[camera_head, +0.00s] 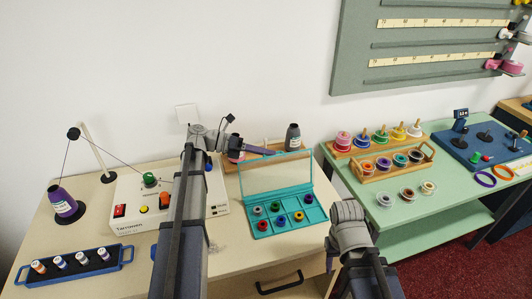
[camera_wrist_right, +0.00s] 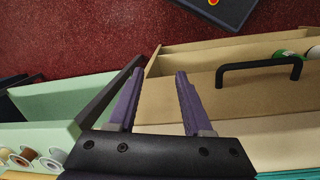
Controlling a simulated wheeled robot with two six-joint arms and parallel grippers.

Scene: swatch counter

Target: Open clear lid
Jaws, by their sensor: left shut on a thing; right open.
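The teal box (camera_head: 262,231) stands open on the cream table, with several bobbins of different colours in its compartments. Its clear lid (camera_head: 280,178) is raised roughly upright at the back of the box, with a thin teal frame. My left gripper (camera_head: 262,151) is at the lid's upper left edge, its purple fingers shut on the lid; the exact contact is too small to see. My right gripper is open and empty in the right wrist view (camera_wrist_right: 157,76), above the front of the table. In the head view its fingers are hidden behind my right arm.
A white winder machine (camera_head: 130,215) stands left of the box. A blue tray (camera_head: 100,262) of small spools is at the front left. A green table (camera_head: 400,215) with bobbin racks is to the right. A drawer with a black handle (camera_wrist_right: 262,66) faces the right gripper.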

